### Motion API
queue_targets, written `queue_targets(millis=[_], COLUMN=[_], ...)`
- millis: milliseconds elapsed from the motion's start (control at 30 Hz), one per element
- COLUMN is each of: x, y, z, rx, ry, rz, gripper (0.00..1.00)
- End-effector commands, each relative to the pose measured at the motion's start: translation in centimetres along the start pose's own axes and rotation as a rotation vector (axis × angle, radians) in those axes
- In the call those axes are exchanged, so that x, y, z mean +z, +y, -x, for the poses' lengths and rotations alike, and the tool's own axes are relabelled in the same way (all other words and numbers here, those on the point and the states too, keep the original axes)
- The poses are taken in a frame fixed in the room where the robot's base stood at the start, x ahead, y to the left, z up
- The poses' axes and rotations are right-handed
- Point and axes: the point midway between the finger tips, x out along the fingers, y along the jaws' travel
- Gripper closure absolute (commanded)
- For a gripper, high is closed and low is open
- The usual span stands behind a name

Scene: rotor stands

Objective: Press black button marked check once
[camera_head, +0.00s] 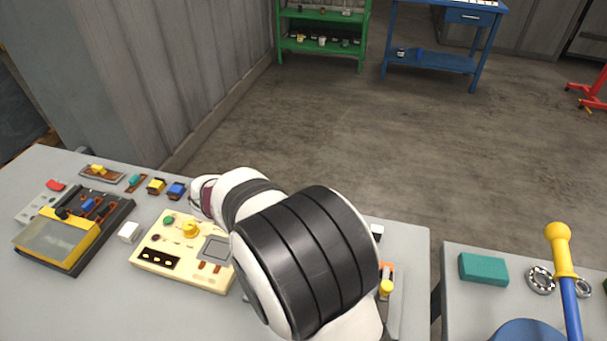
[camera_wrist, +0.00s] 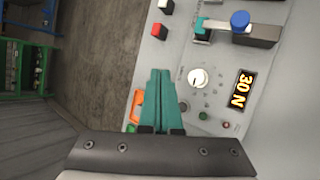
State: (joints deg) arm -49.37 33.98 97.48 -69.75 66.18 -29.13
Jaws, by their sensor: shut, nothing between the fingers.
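In the wrist view my gripper (camera_wrist: 160,72) has its two teal fingers together with nothing between them. The fingers reach over the left part of a light grey panel (camera_wrist: 190,98). To their right the panel carries a white dial (camera_wrist: 198,79) and a lit display (camera_wrist: 242,90) reading "30 N". A small green button (camera_wrist: 203,115), a dark button (camera_wrist: 214,127) and a small red light (camera_wrist: 227,125) sit near the panel's lower edge. No "check" marking is readable, so I cannot tell whether the dark button bears it. My arm hides the gripper in the head view.
A clamp-like fixture with a blue knob (camera_wrist: 240,20), a red-topped block (camera_wrist: 156,30) and an orange part (camera_wrist: 135,105) surround the panel. In the head view, a cream control board (camera_head: 155,274) and a yellow-framed device (camera_head: 60,243) stand left of my arm.

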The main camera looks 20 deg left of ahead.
Motion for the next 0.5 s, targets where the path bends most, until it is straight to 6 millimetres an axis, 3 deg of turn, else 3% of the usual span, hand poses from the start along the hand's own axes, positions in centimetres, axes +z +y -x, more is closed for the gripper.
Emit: queue_targets(millis=[100, 200, 500], x=[-4.1, -6.1, -7.1], y=[0.0, 0.0, 0.0], z=[0.1, 0.3, 0.3], rx=[0.077, 0.121, 0.143], ry=[0.021, 0.032, 0.037], rz=[0.145, 0.219, 0.258], gripper=[1.0, 1.0, 1.0])
